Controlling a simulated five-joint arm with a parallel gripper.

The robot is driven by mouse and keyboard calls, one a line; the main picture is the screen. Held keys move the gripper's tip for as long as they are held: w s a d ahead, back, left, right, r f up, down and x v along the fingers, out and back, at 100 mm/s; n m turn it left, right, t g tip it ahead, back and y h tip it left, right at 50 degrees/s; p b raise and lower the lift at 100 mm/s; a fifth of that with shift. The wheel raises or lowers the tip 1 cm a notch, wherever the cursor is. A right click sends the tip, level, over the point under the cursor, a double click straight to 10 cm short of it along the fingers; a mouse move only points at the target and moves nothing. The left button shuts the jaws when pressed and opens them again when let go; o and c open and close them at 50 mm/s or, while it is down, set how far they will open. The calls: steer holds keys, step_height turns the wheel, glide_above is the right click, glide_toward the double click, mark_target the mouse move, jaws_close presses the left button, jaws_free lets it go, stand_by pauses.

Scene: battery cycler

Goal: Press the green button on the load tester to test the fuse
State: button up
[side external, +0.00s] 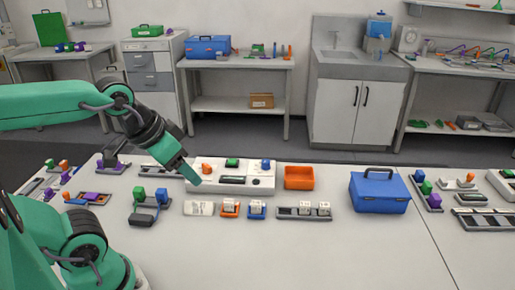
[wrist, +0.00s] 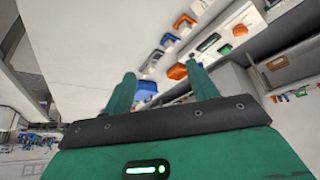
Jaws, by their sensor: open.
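The white load tester (side external: 262,187) lies in the middle of the bench, with a dark display on its front. The green button (side external: 232,162) sits on its top between an orange and a blue one; it also shows in the wrist view (wrist: 225,49). My gripper (side external: 189,178) is open and empty, above the tester's left end, left of the green button. In the wrist view my gripper (wrist: 160,68) has its two green fingers apart. White fuse-like blocks stand in an orange holder (side external: 230,212) and a blue holder (side external: 257,213) in front. I cannot tell whether a fuse is in the tester.
An orange bin (side external: 298,178) stands right of the tester, then a blue toolbox (side external: 379,193). A grey rack (side external: 288,213) with white blocks and a white card (side external: 199,208) lie in front. A device with green and blue blocks (side external: 145,219) is left.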

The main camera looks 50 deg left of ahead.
jaws_close()
stand_by(1.7)
